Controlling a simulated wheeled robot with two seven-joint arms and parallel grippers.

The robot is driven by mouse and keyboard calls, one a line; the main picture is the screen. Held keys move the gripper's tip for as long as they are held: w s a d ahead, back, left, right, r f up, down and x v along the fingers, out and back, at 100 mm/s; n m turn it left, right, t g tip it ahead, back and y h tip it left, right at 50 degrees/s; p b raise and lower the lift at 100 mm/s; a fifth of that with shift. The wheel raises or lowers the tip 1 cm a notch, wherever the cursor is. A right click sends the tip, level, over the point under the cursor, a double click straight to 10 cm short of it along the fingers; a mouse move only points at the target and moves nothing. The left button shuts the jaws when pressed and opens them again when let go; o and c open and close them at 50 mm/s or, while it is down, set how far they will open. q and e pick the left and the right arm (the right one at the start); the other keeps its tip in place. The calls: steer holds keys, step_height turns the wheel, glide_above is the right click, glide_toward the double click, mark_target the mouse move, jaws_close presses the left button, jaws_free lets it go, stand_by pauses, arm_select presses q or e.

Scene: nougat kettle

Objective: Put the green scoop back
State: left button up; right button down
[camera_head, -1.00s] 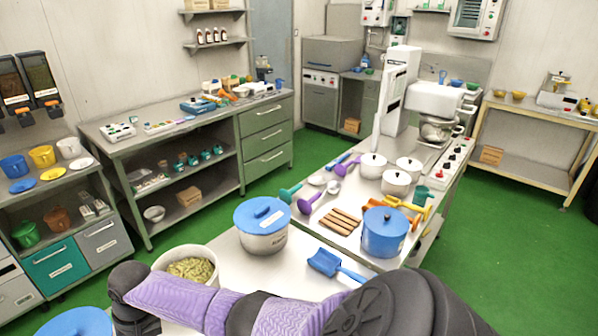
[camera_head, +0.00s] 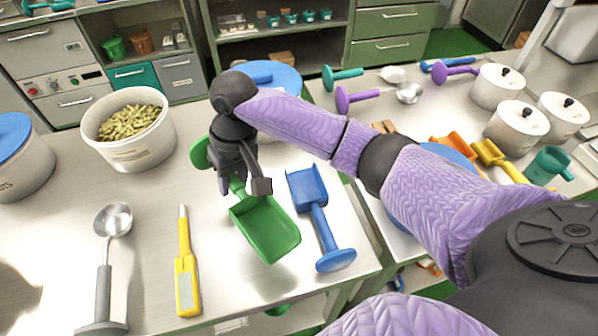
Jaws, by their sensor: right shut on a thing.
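The green scoop (camera_head: 268,232) is over the steel table (camera_head: 150,190), between a yellow thermometer-like tool and a blue scoop. Its pan points toward the front right and its round green end shows at the left of the gripper. My right gripper (camera_head: 240,188) is shut on the scoop's handle; the fingers hide part of that handle. I cannot tell whether the pan touches the table or hangs just above it. My left gripper is not in view.
The blue scoop (camera_head: 315,205) lies close on the right. The yellow tool (camera_head: 186,270) and a steel ladle (camera_head: 108,250) lie on the left. A white tub of green pods (camera_head: 130,155) and a blue-lidded pot (camera_head: 285,78) stand behind. Bare table lies between tub and yellow tool.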

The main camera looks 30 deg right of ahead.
steer(key=shift+s+d+f, duration=0.1)
steer(key=shift+d+f, duration=0.15)
steer(key=shift+f, duration=0.15)
steer(key=b+x, duration=0.1)
steer(key=x, duration=0.2)
steer(key=d+b+x, duration=0.1)
steer(key=x, duration=0.2)
steer(key=b+x, duration=0.2)
steer(key=x, duration=0.1)
steer(key=shift+d+f, duration=0.25)
steer(key=shift+f, duration=0.2)
steer(key=shift+r, duration=0.15)
steer(key=shift+c, duration=2)
jaws_free()
steer(key=p+v, duration=0.4)
steer(key=v, duration=0.8)
steer(key=shift+p, duration=0.3)
